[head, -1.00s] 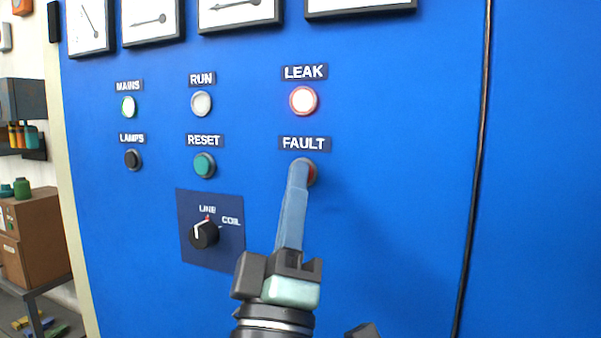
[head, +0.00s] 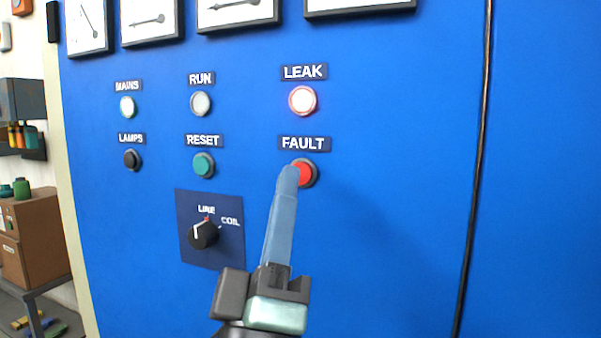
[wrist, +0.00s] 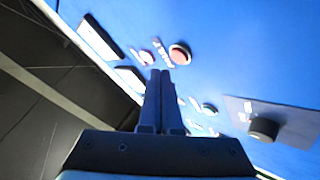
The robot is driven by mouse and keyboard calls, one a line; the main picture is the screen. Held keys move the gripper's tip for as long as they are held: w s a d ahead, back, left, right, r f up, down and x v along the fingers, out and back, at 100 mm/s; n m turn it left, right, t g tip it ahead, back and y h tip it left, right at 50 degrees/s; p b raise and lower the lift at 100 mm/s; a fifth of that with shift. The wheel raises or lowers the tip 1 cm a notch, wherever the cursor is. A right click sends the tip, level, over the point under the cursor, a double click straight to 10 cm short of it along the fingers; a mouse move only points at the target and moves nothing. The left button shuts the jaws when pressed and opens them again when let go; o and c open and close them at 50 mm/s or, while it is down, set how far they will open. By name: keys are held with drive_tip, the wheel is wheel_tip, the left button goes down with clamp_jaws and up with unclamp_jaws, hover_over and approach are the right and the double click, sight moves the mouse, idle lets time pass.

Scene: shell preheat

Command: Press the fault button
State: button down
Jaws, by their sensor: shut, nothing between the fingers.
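The fault button (head: 305,173) is a red round button under the FAULT label (head: 303,143) on the blue panel. It also shows in the wrist view (wrist: 180,54). My gripper (head: 288,172) is shut and empty, its blue fingers pointing up at the panel. In the head view the fingertips overlap the left edge of the button, and most of its red face shows. In the wrist view the closed fingertips (wrist: 160,75) appear beside the button, with a gap between. I cannot tell exactly how far the tips are from the panel.
The pinkish-white LEAK lamp (head: 302,100) is lit above. The green RESET button (head: 204,164), white RUN lamp (head: 201,103), MAINS lamp (head: 128,107) and black LAMPS button (head: 132,159) lie left. A black LINE/COIL knob (head: 204,235) is lower left. The panel's right side is clear.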

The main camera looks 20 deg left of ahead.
drive_tip(key=shift+s, duration=2)
